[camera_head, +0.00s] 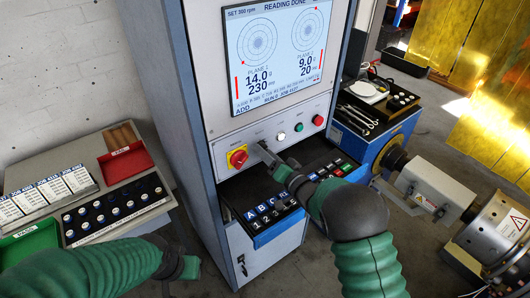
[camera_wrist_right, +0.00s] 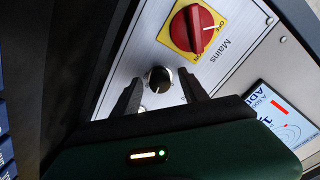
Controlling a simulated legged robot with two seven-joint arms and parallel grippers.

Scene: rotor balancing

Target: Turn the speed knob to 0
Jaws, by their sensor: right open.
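The black speed knob (camera_wrist_right: 159,79) sits on the grey panel in the right wrist view, beside the red and yellow Mains switch. My right gripper (camera_wrist_right: 162,86) is open, with one finger on each side of the knob and a visible gap to it. In the head view the right gripper (camera_head: 267,152) reaches the lower control panel, and it largely hides the knob there. My left arm comes in at the lower left; its gripper (camera_head: 188,267) shows only as a small dark green part, with no fingers to be made out.
The red Mains switch (camera_head: 238,158) is left of the gripper. A white button (camera_head: 282,137), a green button (camera_head: 299,127) and a red button (camera_head: 318,120) are to its right. Above is the screen (camera_head: 285,50), reading SET 300 rpm. A drawer of lettered blocks (camera_head: 262,212) juts out below.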

